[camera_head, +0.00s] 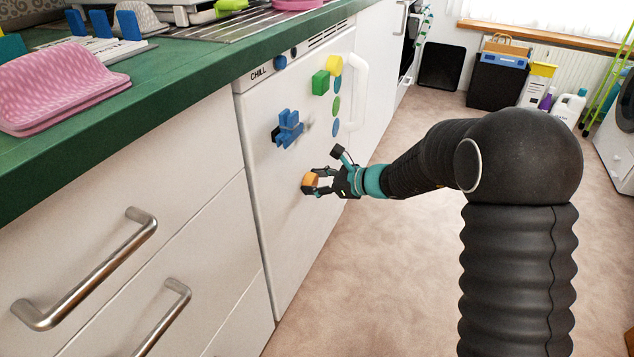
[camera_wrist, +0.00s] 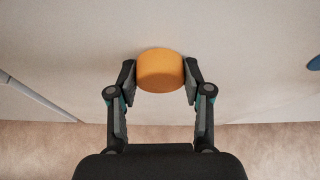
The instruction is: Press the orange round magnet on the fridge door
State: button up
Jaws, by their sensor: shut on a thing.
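The orange round magnet (camera_head: 311,181) is at the white fridge door (camera_head: 280,220), below the blue clip-like piece. In the wrist view the orange magnet (camera_wrist: 160,70) is a short cylinder between my two fingertips. My gripper (camera_head: 318,182) reaches the door from the right and is shut on the magnet, one finger on each side. In the wrist view my gripper (camera_wrist: 160,80) shows both fingers against its sides. The magnet's back is hidden, so I cannot tell whether it touches the door.
A blue piece (camera_head: 288,128), a green block (camera_head: 320,82), a yellow block (camera_head: 334,65) and several round magnets (camera_head: 336,106) are on the door's upper part. The white fridge handle (camera_head: 357,90) is to their right. A green counter (camera_head: 150,90) runs above drawers at left. Open floor (camera_head: 390,260) lies right.

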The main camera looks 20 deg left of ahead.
jog(key=shift+c, duration=0.5)
jog(key=o, duration=1.3)
jog(key=d, duration=0.7)
jog(key=shift+s+b, duration=0.35)
jog(key=shift+b, duration=0.05)
jog(key=s+d+f+n+g+h, duration=0.2)
jog(key=s+f+n, duration=0.3)
jog(key=s+d+r+n+g+h+p, duration=0.1)
jog(key=s+d+r+n+g+h, duration=0.2)
jog(key=s+d+n, duration=0.5)
jog(key=s+d+r+n+t+h+p, duration=0.2)
jog(key=s+d+r+t+h, duration=0.2)
jog(key=s+d+r, duration=0.4)
jog(key=s+d+r+n+t+h+p, duration=0.2)
jog(key=s+d+r, duration=0.6)
jog(key=d, duration=0.6)
notch_tip(320, 180, up, 2)
jog(key=shift+s+d+r+t+h+p, duration=0.1)
jog(key=shift+s+d+t+h+p, duration=0.3)
jog(key=shift+t+h, duration=0.65)
